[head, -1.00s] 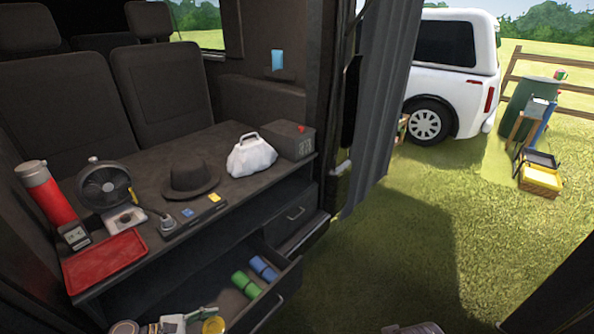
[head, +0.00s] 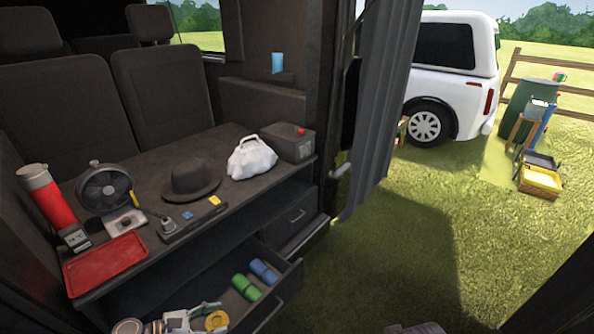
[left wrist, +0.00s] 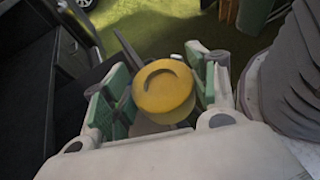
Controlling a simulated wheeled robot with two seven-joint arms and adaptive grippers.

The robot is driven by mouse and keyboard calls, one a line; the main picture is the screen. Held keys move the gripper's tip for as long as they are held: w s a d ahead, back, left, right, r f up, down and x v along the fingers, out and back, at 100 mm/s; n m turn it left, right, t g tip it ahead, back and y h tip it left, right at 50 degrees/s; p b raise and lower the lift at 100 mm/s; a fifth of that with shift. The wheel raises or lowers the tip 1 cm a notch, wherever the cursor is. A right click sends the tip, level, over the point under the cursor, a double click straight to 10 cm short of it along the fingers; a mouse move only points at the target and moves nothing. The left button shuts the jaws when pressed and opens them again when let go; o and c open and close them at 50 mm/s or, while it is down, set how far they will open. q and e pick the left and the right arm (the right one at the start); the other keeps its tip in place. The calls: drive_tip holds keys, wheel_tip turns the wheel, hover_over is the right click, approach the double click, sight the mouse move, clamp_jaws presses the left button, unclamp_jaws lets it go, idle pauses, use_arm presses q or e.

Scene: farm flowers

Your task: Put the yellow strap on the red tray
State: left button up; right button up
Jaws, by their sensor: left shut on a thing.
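The yellow strap (head: 217,321) is a round yellow roll at the bottom of the head view, by the open drawer. It also shows in the left wrist view (left wrist: 164,92), held between the green-padded fingers. My left gripper (head: 196,318) is shut on it; it also shows in the left wrist view (left wrist: 160,100). The red tray (head: 105,264) lies empty on the front left corner of the dark counter, above and left of the gripper in the picture.
The open drawer (head: 275,295) holds a green roll (head: 246,287) and a blue roll (head: 264,271). Near the tray stand a red cylinder (head: 48,200), a fan (head: 104,188) and a small meter (head: 75,238). A black hat (head: 190,182) and a white bag (head: 251,158) sit farther right.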

use_arm(q)
drive_tip(key=shift+w+d+r+n+t+y+p, duration=0.75)
drive_tip(key=shift+w+r+n+t+y+p, duration=1)
drive_tip(key=shift+r, duration=1.95)
drive_tip(key=shift+w+d+r+n+t+y+p, duration=0.55)
drive_tip(key=shift+w+d+r+n+t+p, duration=0.45)
drive_tip(key=shift+w+r, duration=2.1)
use_arm(e)
drive_tip(key=shift+s+d+f, duration=0.65)
drive_tip(key=shift+d+f, duration=0.25)
drive_tip(key=shift+f, duration=9.55)
use_arm(q)
wheel_tip(320, 180, up, 11)
drive_tip(key=s+n+t+y+p, duration=0.2)
drive_tip(key=n+y+p, duration=0.5)
drive_tip(key=shift+s+a+y, duration=0.3)
drive_tip(key=shift+s+a, duration=0.05)
drive_tip(key=shift+a, duration=0.05)
use_arm(e)
drive_tip(key=s+d+f+g, duration=0.1)
drive_tip(key=s+d+f, duration=0.3)
drive_tip(key=s+f, duration=0.3)
drive_tip(key=s+d+f+g+h, duration=0.1)
drive_tip(key=s+d+f, duration=0.3)
drive_tip(key=s+f, duration=0.4)
drive_tip(key=shift+s+d+f+n, duration=0.3)
drive_tip(key=shift+s, duration=3.2)
use_arm(q)
drive_tip(key=shift+f, duration=0.15)
